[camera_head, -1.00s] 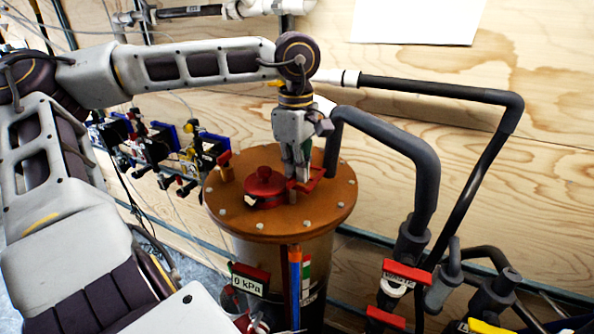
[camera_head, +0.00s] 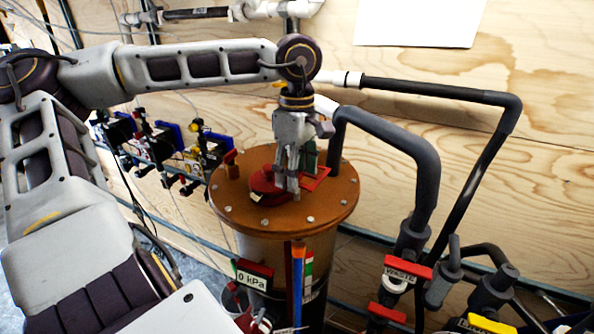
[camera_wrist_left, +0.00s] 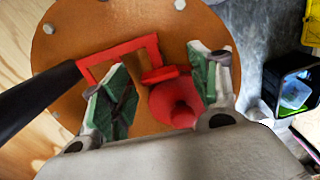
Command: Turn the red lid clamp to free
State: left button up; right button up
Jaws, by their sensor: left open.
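The red lid clamp (camera_head: 264,186) sits on top of the round orange-brown lid (camera_head: 235,209). In the left wrist view the clamp (camera_wrist_left: 180,103) shows a round base, a central knob and a flat red tab. My left gripper (camera_head: 290,188) points down at the clamp and hides part of it in the head view. In the left wrist view the gripper (camera_wrist_left: 160,62) is open, with green pads apart and the clamp's tab and base between and below them. I cannot tell whether a finger touches it. My right gripper is not in view.
A red square outline (camera_head: 318,180) lies on the lid beside the clamp. A small red post (camera_head: 231,158) stands at the lid's left. A thick grey pipe (camera_head: 425,185) rises on the right. A 0 kPa label (camera_head: 253,277) is below the lid. Plywood wall stands behind.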

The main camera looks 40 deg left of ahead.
pick_arm(q)
jog(key=shift+w+r, duration=0.1)
jog(key=shift+r, duration=0.25)
notch_tip(320, 180, up, 11)
jog(key=shift+r, duration=0.15)
jog(key=shift+s, duration=0.2)
dwell(0.7)
